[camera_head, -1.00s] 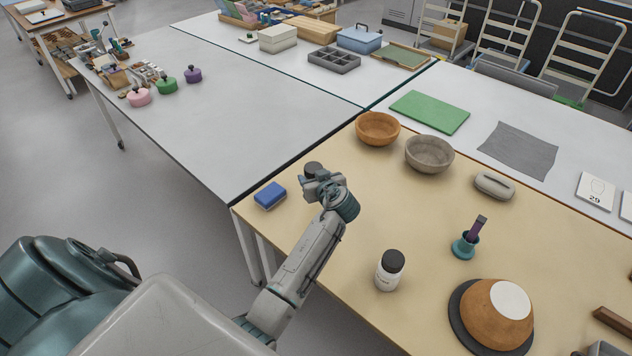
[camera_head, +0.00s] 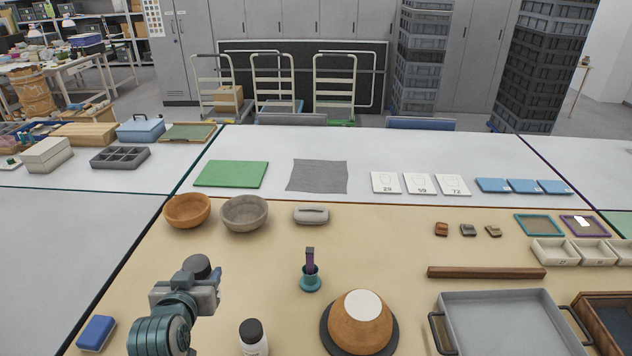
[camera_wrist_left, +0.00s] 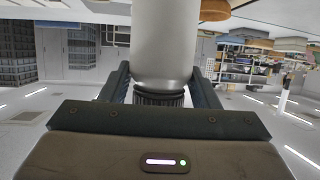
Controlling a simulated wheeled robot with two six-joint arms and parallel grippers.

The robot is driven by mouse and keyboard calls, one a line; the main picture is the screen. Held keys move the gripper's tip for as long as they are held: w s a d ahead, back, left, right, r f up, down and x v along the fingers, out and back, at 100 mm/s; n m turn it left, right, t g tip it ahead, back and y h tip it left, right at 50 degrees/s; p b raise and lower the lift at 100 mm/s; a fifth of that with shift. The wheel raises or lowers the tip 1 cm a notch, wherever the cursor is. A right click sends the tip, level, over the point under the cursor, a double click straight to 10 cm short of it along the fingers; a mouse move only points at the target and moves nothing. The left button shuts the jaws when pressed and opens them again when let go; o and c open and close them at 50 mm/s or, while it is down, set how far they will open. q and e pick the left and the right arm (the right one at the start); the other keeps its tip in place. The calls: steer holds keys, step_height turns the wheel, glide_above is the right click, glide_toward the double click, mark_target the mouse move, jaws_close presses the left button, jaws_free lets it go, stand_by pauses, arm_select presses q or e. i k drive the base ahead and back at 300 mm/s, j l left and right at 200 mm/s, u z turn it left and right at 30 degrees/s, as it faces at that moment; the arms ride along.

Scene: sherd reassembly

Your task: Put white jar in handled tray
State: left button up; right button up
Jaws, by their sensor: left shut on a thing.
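My left gripper (camera_head: 203,280) is shut on a white jar with a dark lid. Only the dark round lid (camera_head: 197,265) shows in the head view, over the left part of the table. In the left wrist view, the white jar body (camera_wrist_left: 165,40) and its ribbed dark cap sit between the two fingers (camera_wrist_left: 160,88). The handled tray (camera_head: 505,318) is a shallow grey tray with black side handles at the front right of the table, with a bare floor and its near part cut off. It is well to the right of my left gripper. My right gripper is not in view.
A second white jar with a black lid (camera_head: 253,338) stands right of my left gripper. A brown bowl-like piece (camera_head: 361,322), a teal holder (camera_head: 311,281) and a wooden bar (camera_head: 486,272) are between gripper and tray or behind. A dark brown box (camera_head: 608,318) adjoins the tray's right.

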mark_target(507, 334)
steer(key=l+z, duration=0.1)
steer(key=z, duration=1.45)
steer(key=i+l+z, duration=0.1)
steer(key=l, duration=0.3)
steer(key=i+l+z, duration=0.15)
steer(key=l, duration=0.2)
steer(key=l+z, duration=0.1)
steer(key=l, duration=0.3)
steer(key=i, duration=0.05)
